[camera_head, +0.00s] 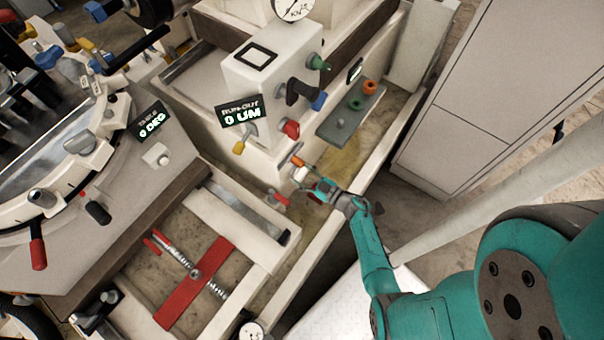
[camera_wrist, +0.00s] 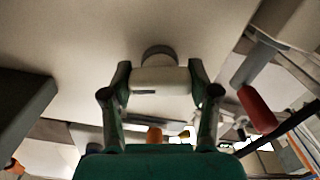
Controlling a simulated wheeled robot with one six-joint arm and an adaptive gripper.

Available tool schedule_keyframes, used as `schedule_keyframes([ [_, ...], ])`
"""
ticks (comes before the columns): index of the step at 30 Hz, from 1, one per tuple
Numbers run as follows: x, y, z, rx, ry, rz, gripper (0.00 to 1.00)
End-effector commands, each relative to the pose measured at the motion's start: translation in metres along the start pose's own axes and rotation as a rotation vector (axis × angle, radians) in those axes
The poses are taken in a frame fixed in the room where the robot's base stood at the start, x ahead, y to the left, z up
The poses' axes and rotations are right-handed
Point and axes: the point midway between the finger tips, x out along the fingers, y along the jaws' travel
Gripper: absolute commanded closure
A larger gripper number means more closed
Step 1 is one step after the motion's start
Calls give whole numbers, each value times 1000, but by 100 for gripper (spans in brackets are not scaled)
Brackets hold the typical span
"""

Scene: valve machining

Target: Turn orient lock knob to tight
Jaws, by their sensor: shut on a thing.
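The knob sits on a round grey collar (camera_wrist: 158,52) on the cream wall. In the head view the knob (camera_head: 300,174) shows as a small pale piece at the fingertips, partly hidden by them. I cannot read any tight marking or tell how far the knob is turned.
A small orange-tipped part (camera_head: 298,161) is just above my gripper. A red-handled lever (camera_head: 278,198) is close on its left, and a red knob (camera_head: 291,129) is higher up. A grey tray (camera_head: 350,118) holds orange and green rings. A white cabinet (camera_head: 470,100) stands at the right.

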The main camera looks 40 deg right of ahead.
Motion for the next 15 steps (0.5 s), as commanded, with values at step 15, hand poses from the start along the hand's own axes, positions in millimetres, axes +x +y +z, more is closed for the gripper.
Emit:
schedule_keyframes([
  [15, 0, 0, 0, -490, 1, -1, 75],
])
